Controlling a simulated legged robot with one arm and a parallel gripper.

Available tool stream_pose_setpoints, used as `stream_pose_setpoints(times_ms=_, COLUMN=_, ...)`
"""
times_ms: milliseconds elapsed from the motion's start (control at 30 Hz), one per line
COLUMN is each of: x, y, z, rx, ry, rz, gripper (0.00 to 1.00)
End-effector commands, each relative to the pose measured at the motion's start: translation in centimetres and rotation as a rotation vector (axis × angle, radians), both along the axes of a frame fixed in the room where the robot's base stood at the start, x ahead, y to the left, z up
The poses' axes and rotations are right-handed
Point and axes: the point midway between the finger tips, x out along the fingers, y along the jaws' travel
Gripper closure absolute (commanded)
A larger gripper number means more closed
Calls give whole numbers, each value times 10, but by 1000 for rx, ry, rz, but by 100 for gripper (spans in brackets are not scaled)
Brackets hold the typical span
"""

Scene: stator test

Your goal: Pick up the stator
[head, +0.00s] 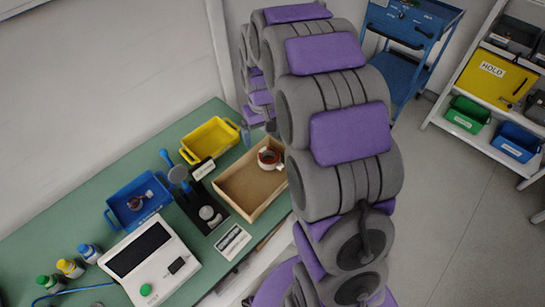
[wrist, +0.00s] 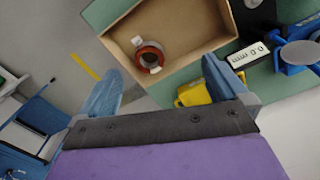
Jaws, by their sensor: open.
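The stator, a ring with reddish-brown windings and a white part, lies in the far right corner area of an open brown box in the head view (head: 269,158). In the wrist view the stator (wrist: 149,57) sits inside the box (wrist: 206,45), apart from the walls on most sides. My gripper (wrist: 165,85) is open and empty, its two blue-grey fingers spread wide. The stator shows beyond and between the fingertips, not touched. In the head view my arm hides the gripper and part of the box's right side.
On the green bench (head: 60,215) stand a yellow tray (head: 211,138), a blue tray (head: 138,201) holding a small part, a dark stand (head: 205,205) and a white test device (head: 150,262). Several capped bottles stand at the left. A blue cart (head: 408,30) and a shelf (head: 470,70) stand behind.

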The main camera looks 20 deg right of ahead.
Motion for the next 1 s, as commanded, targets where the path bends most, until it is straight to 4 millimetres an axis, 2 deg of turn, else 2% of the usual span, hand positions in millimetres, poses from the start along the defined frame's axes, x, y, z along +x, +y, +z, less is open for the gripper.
stream_pose_setpoints(times_ms=33, x=15, y=-8, z=-13, rx=-1, ry=-3, rz=-3, gripper=0)
stream_pose_setpoints(times_ms=100, x=31, y=-19, z=-27, rx=-1, ry=-11, rz=-4, gripper=0)
stream_pose_setpoints(times_ms=300, x=60, y=-49, z=-58, rx=7, ry=-25, rz=-8, gripper=0)
stream_pose_setpoints(times_ms=467, x=68, y=-59, z=-69, rx=8, ry=-32, rz=-9, gripper=0)
stream_pose_setpoints(times_ms=633, x=69, y=-53, z=-85, rx=3, ry=-32, rz=-7, gripper=0)
stream_pose_setpoints(times_ms=833, x=68, y=-46, z=-121, rx=-3, ry=-29, rz=-4, gripper=0)
stream_pose_setpoints(times_ms=1000, x=68, y=-50, z=-155, rx=1, ry=-30, rz=-6, gripper=0)
